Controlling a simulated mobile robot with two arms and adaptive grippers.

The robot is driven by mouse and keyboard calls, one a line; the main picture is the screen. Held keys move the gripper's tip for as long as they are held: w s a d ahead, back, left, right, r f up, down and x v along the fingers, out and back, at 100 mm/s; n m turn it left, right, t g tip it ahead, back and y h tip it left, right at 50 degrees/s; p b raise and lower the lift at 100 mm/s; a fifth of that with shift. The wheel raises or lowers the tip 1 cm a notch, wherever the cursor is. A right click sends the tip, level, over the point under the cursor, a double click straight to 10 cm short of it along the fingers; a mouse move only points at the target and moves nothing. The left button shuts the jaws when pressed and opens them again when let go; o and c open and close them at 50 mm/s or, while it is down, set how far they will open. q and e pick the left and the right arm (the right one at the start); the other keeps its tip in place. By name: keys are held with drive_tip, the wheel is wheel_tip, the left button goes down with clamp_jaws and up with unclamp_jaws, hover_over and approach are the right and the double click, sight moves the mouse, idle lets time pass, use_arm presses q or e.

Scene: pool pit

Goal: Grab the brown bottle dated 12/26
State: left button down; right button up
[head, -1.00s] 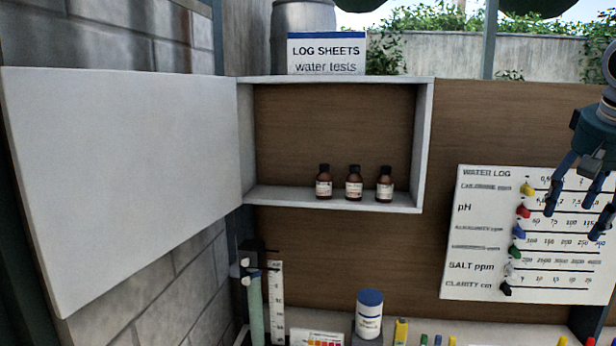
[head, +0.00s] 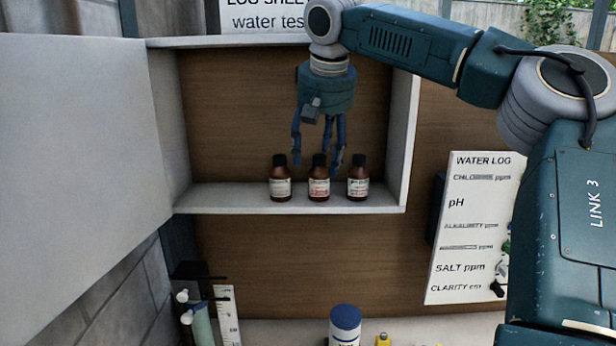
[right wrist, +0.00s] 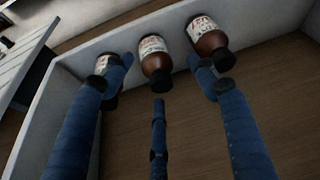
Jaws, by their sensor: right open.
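Three small brown bottles with dark caps and pale labels stand in a row on the cabinet's shelf: the left bottle (head: 280,185), the middle bottle (head: 319,187) and the right bottle (head: 358,186). The label dates are too small to read. My right gripper (head: 317,154) is open and empty, pointing down just above and around the middle bottle's cap. In the right wrist view the middle bottle (right wrist: 155,62) shows between the two outer fingers. One finger partly hides a bottle (right wrist: 104,62) at the left there. Another bottle (right wrist: 208,38) is beside the other finger. My left gripper is out of view.
The open white cabinet (head: 290,200) has a side wall close to the right bottle. Its white door (head: 75,170) swings out at the left. A water log board (head: 468,225) hangs at the right. A blue-lidded tub (head: 344,325) stands below.

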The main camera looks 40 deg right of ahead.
sight(322, 165)
drive_tip(key=shift+s+d+f+p, duration=0.15)
drive_tip(key=shift+f+p, duration=0.15)
drive_tip(key=shift+f, duration=0.2)
drive_tip(key=shift+w+d+f+p, duration=0.15)
drive_tip(key=shift+f+p, duration=0.15)
drive_tip(key=shift+f, duration=0.2)
drive_tip(key=shift+p+x, duration=0.4)
drive_tip(key=shift+x, duration=1.55)
drive_tip(key=shift+w, duration=0.25)
drive_tip(key=shift+s, duration=0.1)
drive_tip(key=c, duration=0.4)
drive_tip(key=shift+r, duration=0.1)
drive_tip(key=c, duration=0.8)
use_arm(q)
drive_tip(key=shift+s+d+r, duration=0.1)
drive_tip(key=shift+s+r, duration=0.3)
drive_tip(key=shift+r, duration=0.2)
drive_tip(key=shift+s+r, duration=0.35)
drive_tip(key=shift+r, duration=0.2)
